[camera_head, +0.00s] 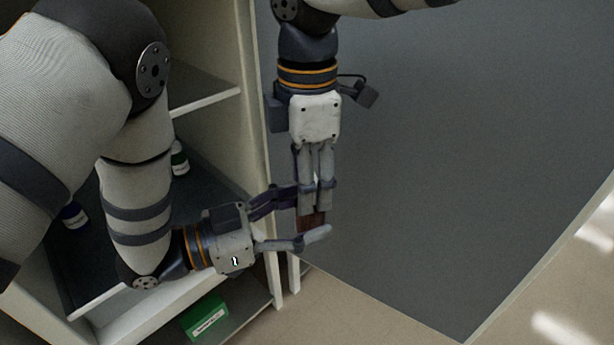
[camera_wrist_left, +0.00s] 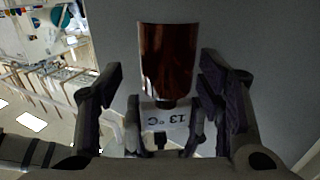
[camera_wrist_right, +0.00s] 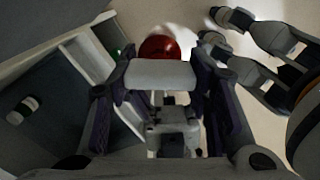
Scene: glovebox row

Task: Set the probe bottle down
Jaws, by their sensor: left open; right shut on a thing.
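The probe bottle (camera_head: 312,221) is brown and hangs below my right gripper (camera_head: 317,205) in the head view. In the left wrist view its red-brown body (camera_wrist_left: 167,60) meets a white part reading 13 °C upside down. My right gripper is shut on the bottle's white part (camera_wrist_right: 160,73), with the red body (camera_wrist_right: 158,47) beyond it in the right wrist view. My left gripper (camera_head: 303,216) is open, with its fingers on either side of the bottle. I cannot tell if they touch it.
An open cabinet stands at left with dark shelves (camera_head: 205,100). A green-capped bottle (camera_head: 180,160), a blue-capped bottle (camera_head: 73,215) and a green box (camera_head: 206,320) are in it. A wide grey panel (camera_head: 450,150) lies right of my grippers, with beige floor (camera_head: 370,320) in front.

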